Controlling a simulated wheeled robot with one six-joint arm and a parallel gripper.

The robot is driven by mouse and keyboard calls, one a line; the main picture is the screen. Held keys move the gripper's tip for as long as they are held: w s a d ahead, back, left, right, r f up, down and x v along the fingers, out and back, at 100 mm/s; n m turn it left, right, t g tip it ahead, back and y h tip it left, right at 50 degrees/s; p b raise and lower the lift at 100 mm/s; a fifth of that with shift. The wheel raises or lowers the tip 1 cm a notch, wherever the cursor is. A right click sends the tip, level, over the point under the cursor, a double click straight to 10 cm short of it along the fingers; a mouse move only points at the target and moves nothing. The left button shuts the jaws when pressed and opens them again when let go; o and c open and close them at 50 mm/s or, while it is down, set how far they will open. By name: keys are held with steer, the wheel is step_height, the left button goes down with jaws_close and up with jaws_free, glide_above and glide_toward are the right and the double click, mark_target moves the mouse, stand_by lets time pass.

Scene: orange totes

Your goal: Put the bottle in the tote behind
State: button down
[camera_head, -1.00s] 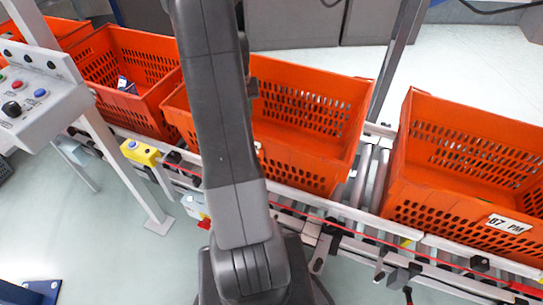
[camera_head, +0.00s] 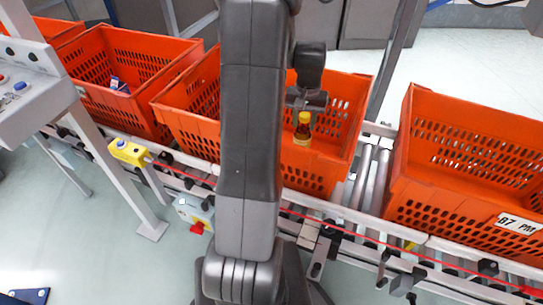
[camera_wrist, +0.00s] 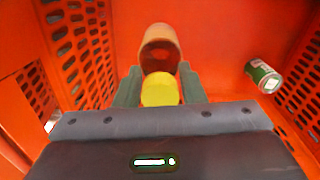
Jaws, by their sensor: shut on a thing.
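The bottle (camera_head: 302,130) is brown with a yellow cap and a pale lower part. My gripper (camera_head: 307,103) is shut on it and holds it roughly upright at the middle orange tote (camera_head: 345,150). In the wrist view the bottle (camera_wrist: 160,50) sits between the two fingers (camera_wrist: 159,84), yellow cap nearest the camera. Orange tote walls surround it there. I cannot tell whether its base touches the tote floor. My arm hides part of the middle tote in the head view.
A green and white can (camera_wrist: 263,76) lies in the tote, right of the bottle. A left tote (camera_head: 125,50) holds a small blue item (camera_head: 118,85). A right tote (camera_head: 465,150) bears a label. The totes stand on a roller conveyor (camera_head: 365,180). A control box (camera_head: 30,90) is at left.

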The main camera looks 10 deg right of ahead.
mark_target(302, 145)
step_height(302, 145, down, 10)
steer(key=shift+r+b, duration=0.1)
steer(key=shift+b, duration=0.9)
steer(key=c, duration=0.9)
jaws_free()
steer(key=shift+s, duration=0.1)
step_height(302, 145, up, 12)
steer(key=shift+p, duration=1.15)
